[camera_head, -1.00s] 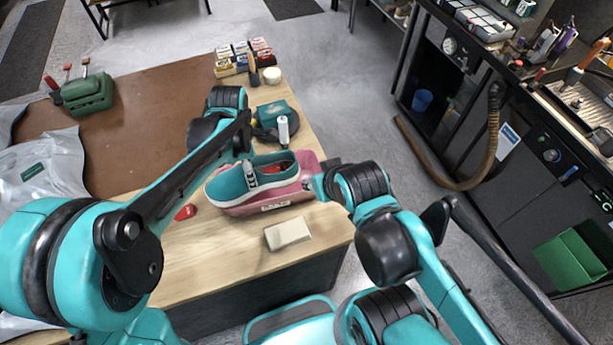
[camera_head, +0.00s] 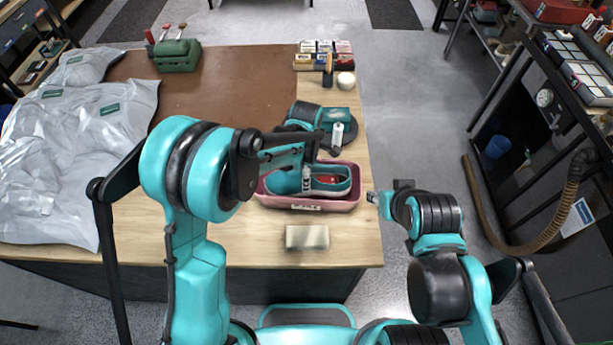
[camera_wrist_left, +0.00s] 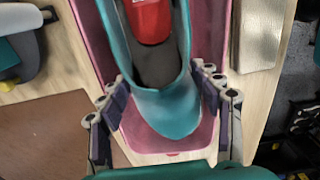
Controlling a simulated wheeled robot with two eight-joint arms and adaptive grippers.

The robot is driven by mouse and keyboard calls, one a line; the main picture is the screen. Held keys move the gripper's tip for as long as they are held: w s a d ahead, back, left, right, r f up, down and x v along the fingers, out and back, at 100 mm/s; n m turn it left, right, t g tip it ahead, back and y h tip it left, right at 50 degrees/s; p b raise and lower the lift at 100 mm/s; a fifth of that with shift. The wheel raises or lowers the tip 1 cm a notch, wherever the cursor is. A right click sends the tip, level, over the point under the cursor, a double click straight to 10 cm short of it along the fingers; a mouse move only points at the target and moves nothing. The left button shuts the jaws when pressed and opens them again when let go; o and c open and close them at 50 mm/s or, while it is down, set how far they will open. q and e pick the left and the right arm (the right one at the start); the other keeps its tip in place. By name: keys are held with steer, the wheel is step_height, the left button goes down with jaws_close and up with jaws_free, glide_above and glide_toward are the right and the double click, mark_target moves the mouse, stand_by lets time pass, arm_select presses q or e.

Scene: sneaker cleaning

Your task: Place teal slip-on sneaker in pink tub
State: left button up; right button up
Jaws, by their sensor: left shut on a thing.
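The teal slip-on sneaker (camera_head: 335,186), with a white sole and red insole patch, is within the outline of the pink tub (camera_head: 345,206) in the head view. My left gripper (camera_head: 307,181) is shut on its heel end. In the left wrist view the teal heel (camera_wrist_left: 165,108) is between the two fingers, with the pink tub (camera_wrist_left: 210,35) showing around it. I cannot tell whether the sole rests on the tub floor. My right gripper (camera_head: 374,198) is just right of the tub, apart from the sneaker; its finger opening is unclear.
A pale block (camera_head: 307,237) lies on the wooden table in front of the tub. Small boxes (camera_head: 322,55) stand at the back. Grey plastic bags (camera_head: 60,150) cover the left.

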arm_select(q)
steer(key=shift+f, duration=0.55)
steer(key=shift+f, duration=0.15)
steer(key=shift+f+b, duration=0.45)
steer(key=shift+b, duration=0.2)
steer(key=o, duration=1.4)
steer(key=shift+r, duration=0.1)
